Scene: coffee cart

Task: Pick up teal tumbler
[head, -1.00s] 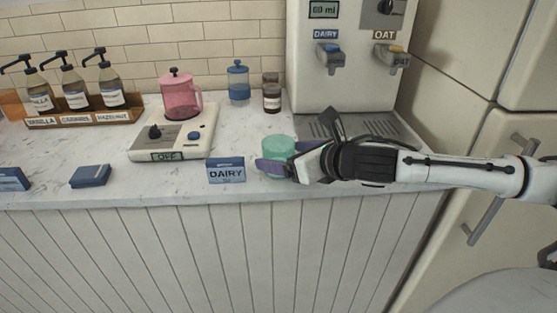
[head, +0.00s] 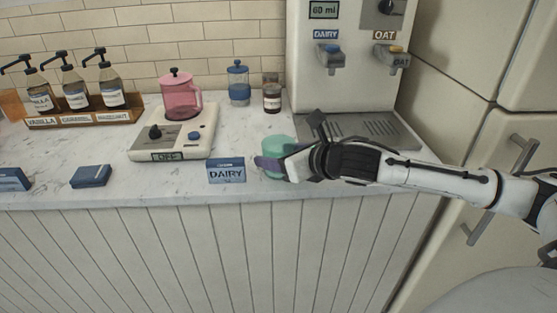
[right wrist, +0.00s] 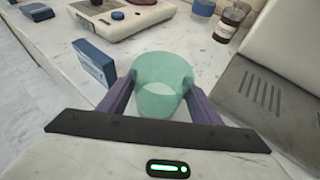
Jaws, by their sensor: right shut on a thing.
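The teal tumbler (head: 279,144) stands upright on the marble counter, just right of the blue DAIRY card. My right gripper (head: 272,165) reaches in from the right and is shut on the tumbler. In the right wrist view the tumbler (right wrist: 162,84) sits between the two purple fingers of my right gripper (right wrist: 160,98), one on each side. The fingers hide part of the tumbler in the head view. My left gripper is in neither view.
The blue DAIRY card (head: 226,170) stands close left of the tumbler. A milk dispenser (head: 345,60) with a drip tray (head: 385,132) is behind and right. A hot plate (head: 172,140) holds a pink pitcher (head: 180,97). A dark bottle (head: 272,98) and blue-lidded jar (head: 238,83) stand behind.

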